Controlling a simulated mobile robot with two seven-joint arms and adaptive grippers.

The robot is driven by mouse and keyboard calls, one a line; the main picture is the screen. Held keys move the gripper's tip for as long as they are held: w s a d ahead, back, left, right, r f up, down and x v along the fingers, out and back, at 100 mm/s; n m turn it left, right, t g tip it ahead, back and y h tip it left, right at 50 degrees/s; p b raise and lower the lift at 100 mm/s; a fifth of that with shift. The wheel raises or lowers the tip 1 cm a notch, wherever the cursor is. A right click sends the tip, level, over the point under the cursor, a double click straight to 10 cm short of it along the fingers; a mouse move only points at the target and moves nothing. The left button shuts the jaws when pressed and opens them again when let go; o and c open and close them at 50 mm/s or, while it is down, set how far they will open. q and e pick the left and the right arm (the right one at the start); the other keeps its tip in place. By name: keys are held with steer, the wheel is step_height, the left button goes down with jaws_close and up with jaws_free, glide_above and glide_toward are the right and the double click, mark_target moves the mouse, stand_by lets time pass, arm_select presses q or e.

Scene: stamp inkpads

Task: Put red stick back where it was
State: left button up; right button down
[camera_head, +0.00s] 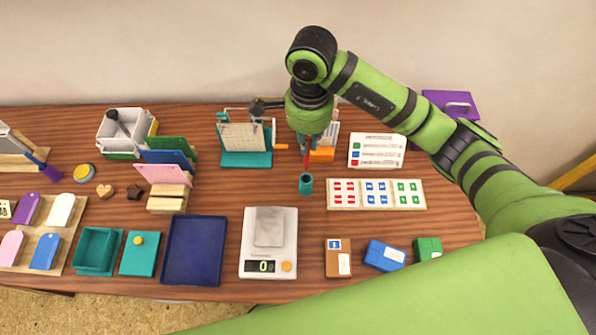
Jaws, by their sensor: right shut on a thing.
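My right gripper (307,136) hangs down at the back middle of the table, its arm coming in from the right. It is shut on the red stick (307,158), which points down, close to upright. A small teal cup (305,185) stands on the table just below the stick. The stick's lower end is at or just above the cup's mouth; I cannot tell whether it is inside. The stick's upper part is hidden by the gripper. My left gripper is not in view.
A teal stand (246,159) is left of the gripper and an orange-based stand (322,154) is close behind it. A stamp-marked board (376,206) lies right of the cup. A white scale (250,262) stands in front. Bare table lies left of the cup.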

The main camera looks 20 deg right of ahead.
mark_target(307, 168)
steer(key=f, duration=0.1)
steer(key=f+p, duration=0.1)
steer(key=f, duration=0.3)
steer(key=shift+s+p, duration=0.35)
steer(key=shift+f, duration=0.35)
step_height(307, 168, down, 4)
steer(key=shift+w+r+p, duration=0.1)
steer(key=shift+w+p, duration=0.05)
steer(key=shift+p, duration=0.4)
steer(key=shift+f+b, duration=0.25)
steer(key=shift+b, duration=0.05)
steer(key=c, duration=1.3)
jaws_free()
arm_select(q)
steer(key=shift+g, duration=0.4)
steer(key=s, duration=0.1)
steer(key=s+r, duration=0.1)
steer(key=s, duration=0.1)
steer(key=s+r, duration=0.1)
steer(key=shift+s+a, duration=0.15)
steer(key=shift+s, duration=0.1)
arm_select(e)
steer(key=shift+r, duration=0.1)
